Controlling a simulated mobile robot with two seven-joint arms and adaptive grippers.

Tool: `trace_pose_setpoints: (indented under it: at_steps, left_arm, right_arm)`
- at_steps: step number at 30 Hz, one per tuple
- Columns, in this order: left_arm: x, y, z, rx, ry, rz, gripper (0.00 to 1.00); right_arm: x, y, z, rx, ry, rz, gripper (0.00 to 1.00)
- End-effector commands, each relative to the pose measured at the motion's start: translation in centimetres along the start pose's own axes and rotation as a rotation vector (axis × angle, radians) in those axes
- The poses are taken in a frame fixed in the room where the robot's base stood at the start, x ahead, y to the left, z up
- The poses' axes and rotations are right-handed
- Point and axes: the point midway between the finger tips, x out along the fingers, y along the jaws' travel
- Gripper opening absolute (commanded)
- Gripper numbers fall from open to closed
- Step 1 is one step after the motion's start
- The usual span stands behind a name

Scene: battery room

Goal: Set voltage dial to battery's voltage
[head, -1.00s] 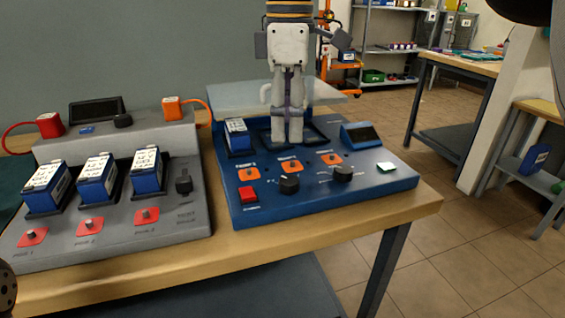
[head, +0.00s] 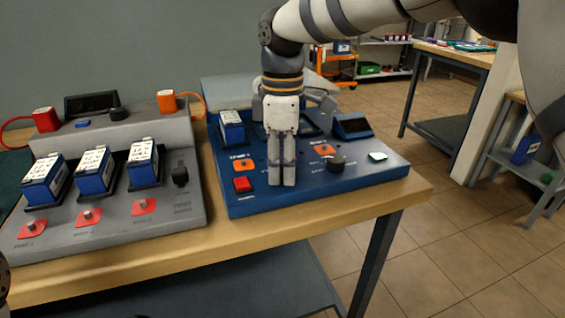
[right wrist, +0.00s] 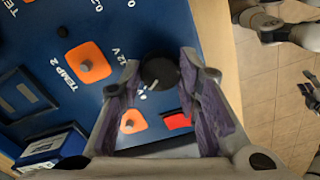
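My right gripper (head: 282,183) points down over the front of the blue station (head: 385,176). In the right wrist view its open fingers (right wrist: 158,78) are on either side of a black dial (right wrist: 160,69), close to it; contact is unclear. A "12 V" label is beside the dial, and a small white mark shows at its edge. In the head view my gripper hides this dial. A second black dial (head: 336,163) is to the right. A blue battery (head: 232,130) with a white label stands in the blue station; its print is unreadable. My left gripper is not in view.
A grey station (head: 110,222) with several blue batteries, red pads and a black knob (head: 180,175) stands at left. The blue station has a red button (head: 242,184), orange pads (head: 243,164) and a small display (head: 352,126). The wooden table's front edge (head: 330,220) is clear.

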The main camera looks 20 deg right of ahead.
Motion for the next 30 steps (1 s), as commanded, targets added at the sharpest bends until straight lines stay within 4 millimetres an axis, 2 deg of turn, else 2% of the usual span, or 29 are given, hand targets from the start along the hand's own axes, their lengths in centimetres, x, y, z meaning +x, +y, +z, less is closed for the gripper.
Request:
trace_pose_setpoints:
  at_steps: [8, 14, 30]
  left_arm:
    - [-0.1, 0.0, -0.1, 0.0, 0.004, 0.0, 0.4]
    - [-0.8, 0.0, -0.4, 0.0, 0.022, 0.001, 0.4]
    - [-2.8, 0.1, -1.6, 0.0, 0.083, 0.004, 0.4]
  right_arm:
    - [-0.1, 0.0, 0.0, 0.015, -0.001, -0.001, 0.02]
    - [-0.2, -0.1, 0.0, 0.098, -0.001, 0.001, 0.02]
    - [-0.2, -0.1, 0.0, 0.582, -0.002, 0.002, 0.02]
